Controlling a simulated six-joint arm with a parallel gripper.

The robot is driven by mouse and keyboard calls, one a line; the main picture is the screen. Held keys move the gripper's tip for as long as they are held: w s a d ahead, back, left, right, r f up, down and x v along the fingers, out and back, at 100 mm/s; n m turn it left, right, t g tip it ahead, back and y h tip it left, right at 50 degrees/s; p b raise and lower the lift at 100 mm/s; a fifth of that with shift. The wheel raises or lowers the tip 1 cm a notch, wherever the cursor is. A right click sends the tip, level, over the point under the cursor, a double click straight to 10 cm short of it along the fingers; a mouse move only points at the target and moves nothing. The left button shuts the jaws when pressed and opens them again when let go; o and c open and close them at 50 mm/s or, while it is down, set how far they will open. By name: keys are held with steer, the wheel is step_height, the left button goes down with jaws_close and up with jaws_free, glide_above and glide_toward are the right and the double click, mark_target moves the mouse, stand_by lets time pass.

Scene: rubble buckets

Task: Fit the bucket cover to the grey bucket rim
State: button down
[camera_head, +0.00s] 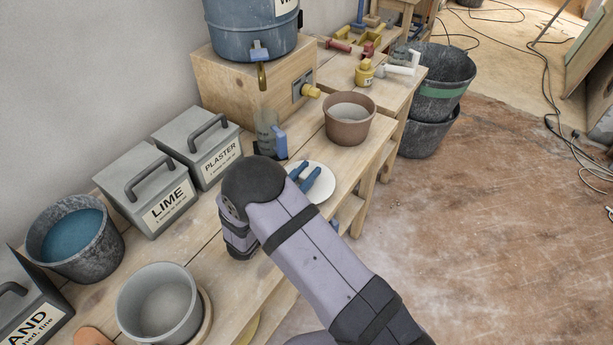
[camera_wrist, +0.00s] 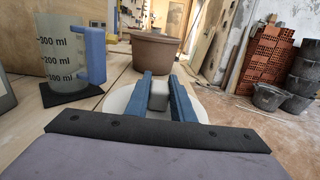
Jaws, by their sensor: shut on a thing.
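The bucket cover is a round white disc (camera_head: 321,189) with a grey block-shaped knob (camera_wrist: 158,96). My gripper (camera_head: 307,176) is shut on this knob, its two blue fingers on either side of it in the wrist view (camera_wrist: 163,84). The disc lies below the fingers, near the bench's front edge; I cannot tell whether it touches the bench top. The light grey bucket (camera_head: 158,302) stands open at the front left of the bench, on a round wooden board. It is well to the left of my gripper and outside the wrist view. My wrist hides part of the disc.
A brown bucket (camera_head: 348,123) stands just beyond the cover. A measuring jug (camera_head: 267,135) with a blue handle is behind my gripper. LIME (camera_head: 150,187) and PLASTER (camera_head: 200,148) bins line the wall. A dark bucket (camera_head: 75,240) holds blue liquid. Bench between cover and grey bucket is partly hidden.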

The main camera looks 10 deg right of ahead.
step_height(320, 180, up, 9)
steer(key=shift+f, duration=0.1)
stand_by(0.3)
steer(key=g, duration=0.1)
glide_above(314, 199)
steer(key=shift+m, duration=0.3)
step_height(314, 199, down, 6)
steer(key=shift+f, duration=0.15)
steer(key=shift+m+g+h, duration=0.4)
steer(key=shift+h, duration=0.3)
steer(key=s+f, duration=0.1)
steer(key=s, duration=0.1)
steer(key=s+d+f, duration=0.1)
steer(key=s, duration=0.1)
steer(key=s+d+f, duration=0.1)
steer(key=s, duration=0.2)
steer(key=shift+s+d+f, duration=0.1)
steer(key=shift+f, duration=0.05)
steer(key=c, duration=2.4)
jaws_free()
jaws_close()
